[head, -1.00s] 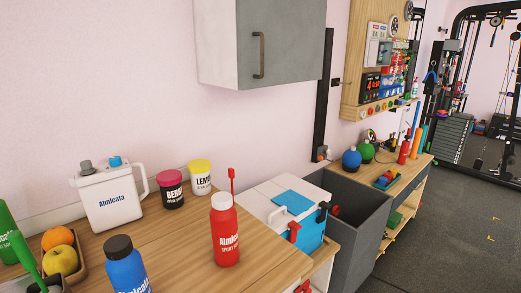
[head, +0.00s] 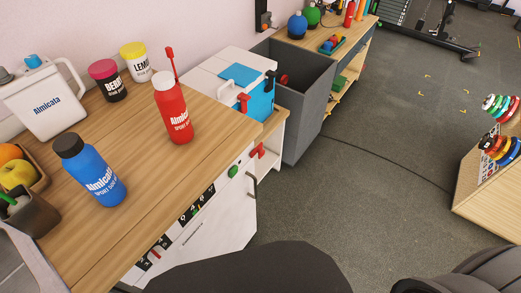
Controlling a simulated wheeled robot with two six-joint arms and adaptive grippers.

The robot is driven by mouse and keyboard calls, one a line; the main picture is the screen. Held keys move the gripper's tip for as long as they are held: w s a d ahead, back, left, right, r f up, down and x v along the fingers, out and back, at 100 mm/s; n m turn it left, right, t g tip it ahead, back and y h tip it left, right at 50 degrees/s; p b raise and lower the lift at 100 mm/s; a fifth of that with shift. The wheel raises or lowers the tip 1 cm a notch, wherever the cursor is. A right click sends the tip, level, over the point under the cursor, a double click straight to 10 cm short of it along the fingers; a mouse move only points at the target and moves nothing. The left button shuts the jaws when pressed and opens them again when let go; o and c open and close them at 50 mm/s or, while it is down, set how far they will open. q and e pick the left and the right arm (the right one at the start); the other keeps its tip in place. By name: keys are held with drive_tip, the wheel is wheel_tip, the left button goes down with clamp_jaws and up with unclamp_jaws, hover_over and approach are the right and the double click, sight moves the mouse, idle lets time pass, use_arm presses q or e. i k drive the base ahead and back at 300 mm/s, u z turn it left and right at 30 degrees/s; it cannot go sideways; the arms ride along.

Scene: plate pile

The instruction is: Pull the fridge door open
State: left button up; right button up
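The front below the wooden counter has a white door-like panel (head: 212,240) at the lower middle of the head view. A dark vertical handle (head: 252,187) shows at its right side. I take this to be the fridge door, but cannot be sure. It looks shut, though its lower part is cut off by a dark part of my own body. Neither of my grippers shows in the head view.
On the counter (head: 95,235) stand a red bottle (head: 174,115), a blue bottle (head: 92,175) and a white jug (head: 45,105). A white box with blue parts (head: 215,65) and a grey bin (head: 305,100) stand beyond. Grey floor (head: 370,210) is open to the right.

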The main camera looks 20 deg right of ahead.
sight(226, 226)
drive_tip(key=z, duration=0.85)
drive_tip(key=k, duration=0.75)
drive_tip(key=u, duration=0.75)
drive_tip(key=i, duration=0.4)
drive_tip(key=k, duration=0.45)
drive_tip(key=z, duration=1.1)
drive_tip(key=i, duration=0.2)
drive_tip(key=z, duration=0.55)
